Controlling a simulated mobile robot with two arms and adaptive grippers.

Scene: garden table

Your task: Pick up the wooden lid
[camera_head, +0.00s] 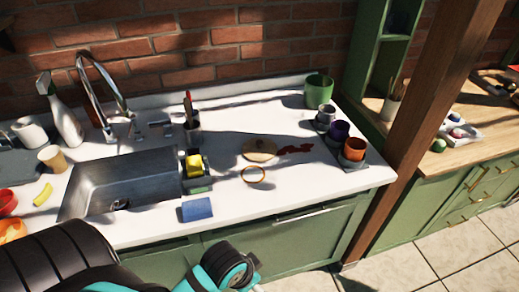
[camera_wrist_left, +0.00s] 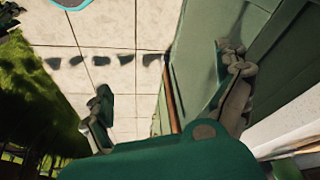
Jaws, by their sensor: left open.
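The wooden lid (camera_head: 259,151) is a pale round disc with a small knob. It lies flat on the white countertop (camera_head: 325,180), right of the sink, in the head view. My left arm enters at the bottom of the head view, low in front of the counter and well away from the lid. In the left wrist view my left gripper (camera_wrist_left: 166,70) has its fingers wide apart with nothing between them. That view shows floor tiles and green cabinet fronts, not the lid. My right gripper is in neither view.
A wooden-coloured ring (camera_head: 253,174) lies just in front of the lid, and a red stain (camera_head: 297,149) beside it. A utensil holder (camera_head: 192,134) and yellow sponge (camera_head: 194,166) stand left. Cups, including an orange one (camera_head: 354,149), and a green pot (camera_head: 319,91) stand right.

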